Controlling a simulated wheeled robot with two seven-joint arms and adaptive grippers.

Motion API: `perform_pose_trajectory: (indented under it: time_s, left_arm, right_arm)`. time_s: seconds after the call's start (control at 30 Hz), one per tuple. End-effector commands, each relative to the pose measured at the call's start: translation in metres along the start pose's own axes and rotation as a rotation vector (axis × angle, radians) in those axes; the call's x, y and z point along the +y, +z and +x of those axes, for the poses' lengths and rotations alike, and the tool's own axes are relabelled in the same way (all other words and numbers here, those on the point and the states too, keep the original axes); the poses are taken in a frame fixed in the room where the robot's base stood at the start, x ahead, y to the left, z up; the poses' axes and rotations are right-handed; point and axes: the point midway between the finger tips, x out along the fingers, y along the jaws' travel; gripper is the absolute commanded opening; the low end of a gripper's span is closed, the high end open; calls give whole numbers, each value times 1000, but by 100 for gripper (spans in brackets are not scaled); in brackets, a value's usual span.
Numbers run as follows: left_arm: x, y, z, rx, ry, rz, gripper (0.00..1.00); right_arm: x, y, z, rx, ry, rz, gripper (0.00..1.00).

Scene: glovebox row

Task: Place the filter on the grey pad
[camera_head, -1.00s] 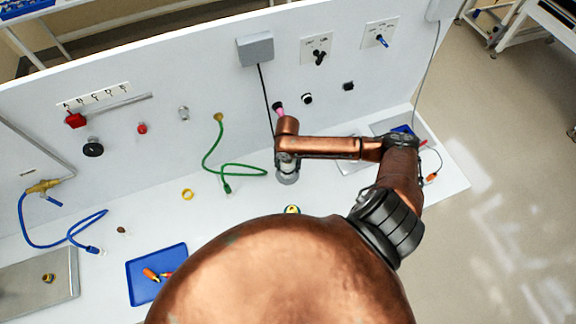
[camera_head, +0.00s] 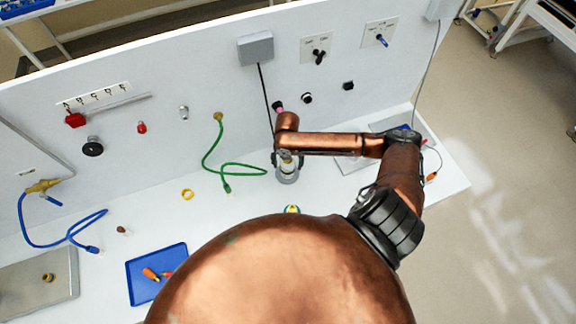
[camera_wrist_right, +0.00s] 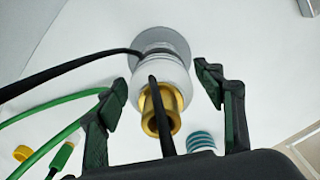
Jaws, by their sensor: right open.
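The filter appears to be the pale cylinder with a brass fitting (camera_wrist_right: 156,78), upright on a grey round pad (camera_wrist_right: 179,42) in the right wrist view. In the head view the filter (camera_head: 287,162) and the pad (camera_head: 287,178) show just below the end of my right arm. My right gripper (camera_wrist_right: 158,88) is open, with one finger on each side of the filter and visible gaps between. In the head view its fingers are mostly hidden by the arm. My left gripper is not in view.
A black cord (camera_head: 266,98) hangs from a grey wall box (camera_head: 255,49); dark cord-like strips cross the wrist view near the filter. A green hose (camera_head: 240,170) lies to the left. A teal-striped object (camera_wrist_right: 201,141) stands close by. A blue tray (camera_head: 157,252) lies front left.

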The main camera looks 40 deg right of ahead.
Motion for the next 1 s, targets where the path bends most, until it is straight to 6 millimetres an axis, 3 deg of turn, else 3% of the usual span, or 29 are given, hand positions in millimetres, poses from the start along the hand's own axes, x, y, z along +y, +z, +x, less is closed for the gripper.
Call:
perform_pose_trajectory:
  time_s: [0.3, 0.5, 1.0]
  left_arm:
    - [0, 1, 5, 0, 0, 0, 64]
    - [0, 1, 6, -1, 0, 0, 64]
    - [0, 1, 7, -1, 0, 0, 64]
  right_arm:
    - [0, 1, -68, -5, 1, -2, 62]
    - [0, 0, -94, -2, 0, 0, 62]
    - [0, 0, -102, -1, -1, 1, 62]
